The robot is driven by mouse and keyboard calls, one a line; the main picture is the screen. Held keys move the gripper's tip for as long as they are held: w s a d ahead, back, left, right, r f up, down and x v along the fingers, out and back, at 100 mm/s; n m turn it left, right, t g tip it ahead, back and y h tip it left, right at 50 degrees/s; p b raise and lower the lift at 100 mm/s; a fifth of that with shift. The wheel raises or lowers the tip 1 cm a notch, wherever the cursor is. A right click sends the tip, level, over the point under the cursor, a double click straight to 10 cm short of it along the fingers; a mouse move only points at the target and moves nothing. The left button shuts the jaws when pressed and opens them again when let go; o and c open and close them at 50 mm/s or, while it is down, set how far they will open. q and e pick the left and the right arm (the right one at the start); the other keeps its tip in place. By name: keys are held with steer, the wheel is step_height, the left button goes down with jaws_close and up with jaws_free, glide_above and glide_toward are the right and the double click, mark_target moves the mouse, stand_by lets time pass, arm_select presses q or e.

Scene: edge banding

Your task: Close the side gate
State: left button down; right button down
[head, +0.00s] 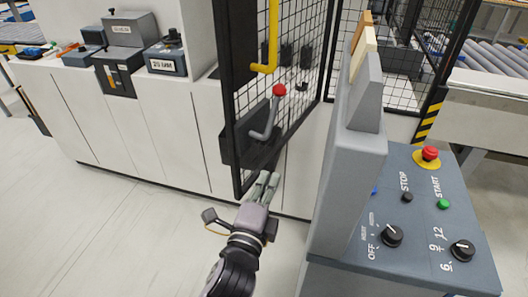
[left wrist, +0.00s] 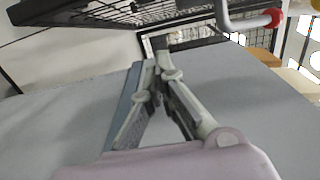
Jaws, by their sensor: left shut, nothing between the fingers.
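The side gate (head: 300,75) is a black-framed mesh panel in the head view, standing swung out toward me at an angle to the mesh fence behind. It carries a yellow bar handle (head: 272,45) and a grey bent lever (head: 266,130) with a red knob (head: 279,90). My left gripper (head: 268,180) is low at the gate's near bottom corner, its fingers together and empty. I cannot tell whether it touches the frame. In the left wrist view the fingers (left wrist: 150,70) meet, with the gate frame (left wrist: 90,12) above and the red knob (left wrist: 274,17) at upper right. My right gripper is not in view.
A grey control panel (head: 420,180) with buttons and dials stands close on the right. White cabinets (head: 130,130) with grey boxes on top line the left. A roller conveyor (head: 490,60) lies at the far right. Open floor (head: 100,225) is at lower left.

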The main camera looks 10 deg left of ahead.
arm_select(q)
steer(key=w+a+p, duration=0.3)
steer(key=w, duration=0.5)
steer(key=shift+w+a, duration=0.2)
steer(key=shift+w, duration=0.15)
steer(key=shift+p, duration=0.3)
